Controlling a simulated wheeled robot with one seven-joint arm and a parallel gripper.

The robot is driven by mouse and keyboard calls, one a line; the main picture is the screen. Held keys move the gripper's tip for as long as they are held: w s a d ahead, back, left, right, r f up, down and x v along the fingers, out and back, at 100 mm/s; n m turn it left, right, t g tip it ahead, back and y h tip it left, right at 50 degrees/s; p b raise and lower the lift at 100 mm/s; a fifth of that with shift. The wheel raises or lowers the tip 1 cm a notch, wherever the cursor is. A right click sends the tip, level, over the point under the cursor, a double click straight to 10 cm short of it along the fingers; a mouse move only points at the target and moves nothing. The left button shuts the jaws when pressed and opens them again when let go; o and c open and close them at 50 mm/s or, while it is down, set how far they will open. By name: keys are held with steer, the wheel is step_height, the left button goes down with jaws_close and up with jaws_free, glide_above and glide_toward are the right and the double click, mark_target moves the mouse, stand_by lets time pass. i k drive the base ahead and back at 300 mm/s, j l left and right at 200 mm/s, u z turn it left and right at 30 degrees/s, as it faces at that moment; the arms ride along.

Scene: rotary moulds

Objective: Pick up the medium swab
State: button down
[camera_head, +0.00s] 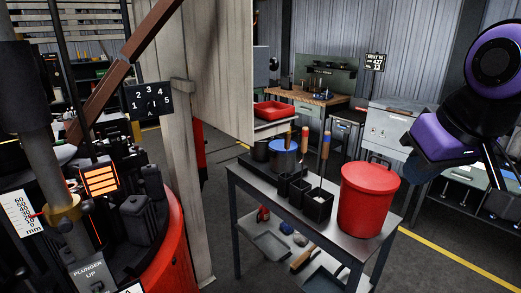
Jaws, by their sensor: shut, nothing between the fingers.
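Three upright handled tools, which look like the swabs, stand in small black square cups on the grey cart at the centre. My gripper (495,177) is at the right edge, below my purple and black wrist, shut and empty, well apart from the swabs. Its tips are dark and hard to make out.
A red lidded bucket (367,201) stands on the cart (283,212) between the cups and my arm. A machine with a red base (176,258) and a post (187,170) stand at left. Floor is clear right of the cart.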

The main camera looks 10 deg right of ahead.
mark_target(305, 130)
steer(key=i+l+u, duration=0.1)
steer(key=l, duration=0.25)
steer(key=i+l+u, duration=0.1)
steer(key=l, duration=0.3)
steer(key=i+l+u, duration=0.1)
steer(key=l, duration=0.3)
steer(key=i+l+u, duration=0.1)
steer(key=l, duration=0.3)
steer(key=i+l+u, duration=0.1)
steer(key=l+u, duration=0.25)
steer(key=l, duration=0.5)
steer(key=l+u, duration=0.35)
steer(key=l, duration=0.55)
steer(key=k+l+u, duration=0.15)
steer(key=l+u, duration=0.2)
steer(key=l, duration=0.5)
steer(key=k+l+u, duration=0.1)
steer(key=l, duration=0.3)
steer(key=l+u, duration=0.1)
steer(key=l, duration=0.25)
steer(key=k+l+u, duration=0.1)
steer(key=l, duration=0.3)
steer(key=k+l+u, duration=0.1)
steer(key=l, duration=0.25)
steer(key=k+l+u, duration=0.1)
steer(key=l, duration=0.25)
steer(key=k, duration=0.1)
